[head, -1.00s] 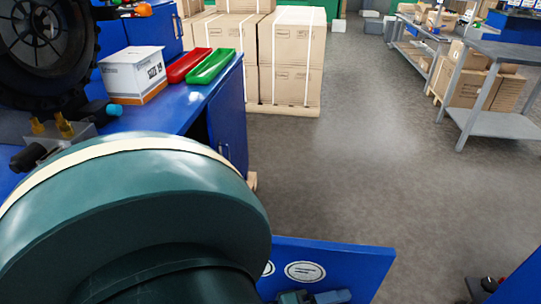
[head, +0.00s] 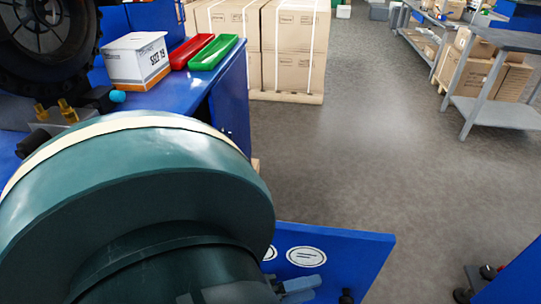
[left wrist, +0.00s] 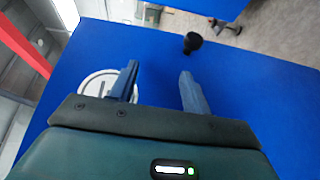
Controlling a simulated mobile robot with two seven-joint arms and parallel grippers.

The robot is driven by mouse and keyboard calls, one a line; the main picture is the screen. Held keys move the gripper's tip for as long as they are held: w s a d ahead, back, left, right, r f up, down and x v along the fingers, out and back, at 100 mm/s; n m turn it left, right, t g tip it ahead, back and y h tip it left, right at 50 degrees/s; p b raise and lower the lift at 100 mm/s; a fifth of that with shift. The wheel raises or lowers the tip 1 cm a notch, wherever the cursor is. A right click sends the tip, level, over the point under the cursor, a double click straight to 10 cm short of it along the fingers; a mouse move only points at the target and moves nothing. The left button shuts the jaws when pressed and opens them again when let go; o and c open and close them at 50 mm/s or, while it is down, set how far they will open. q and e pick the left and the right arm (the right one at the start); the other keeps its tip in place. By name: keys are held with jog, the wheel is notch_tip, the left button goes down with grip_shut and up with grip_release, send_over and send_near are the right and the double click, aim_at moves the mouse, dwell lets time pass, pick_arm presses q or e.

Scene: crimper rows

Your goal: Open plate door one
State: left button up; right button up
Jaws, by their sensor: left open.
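A blue door panel (head: 350,253) with white round labels (head: 306,256) shows at the bottom of the head view, right of my large green arm link. A small black knob (head: 346,297) is on it at the lower frame edge. My left gripper (head: 297,288) is beside the panel, partly hidden by my arm. In the left wrist view its two fingers (left wrist: 158,78) are apart with nothing between them. The blue panel (left wrist: 250,90) fills the space behind them. The black knob (left wrist: 192,42) lies beyond the right fingertip, apart from it. A white round label (left wrist: 97,84) is partly behind the left finger. My right gripper is not seen.
A blue bench (head: 170,103) at the left carries a white box (head: 137,60), a red tray (head: 192,52) and a green tray (head: 214,52). Stacked cartons (head: 290,45) stand behind it. A grey table (head: 500,40) is at the right. The middle floor is clear.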

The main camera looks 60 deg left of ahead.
pick_arm(q)
jog(key=s+f+p, duration=0.1)
jog(key=s, duration=0.6)
jog(key=shift+a+g, duration=0.3)
jog(key=shift+f, duration=0.1)
jog(key=shift+p, duration=0.45)
jog(key=shift+w, duration=0.1)
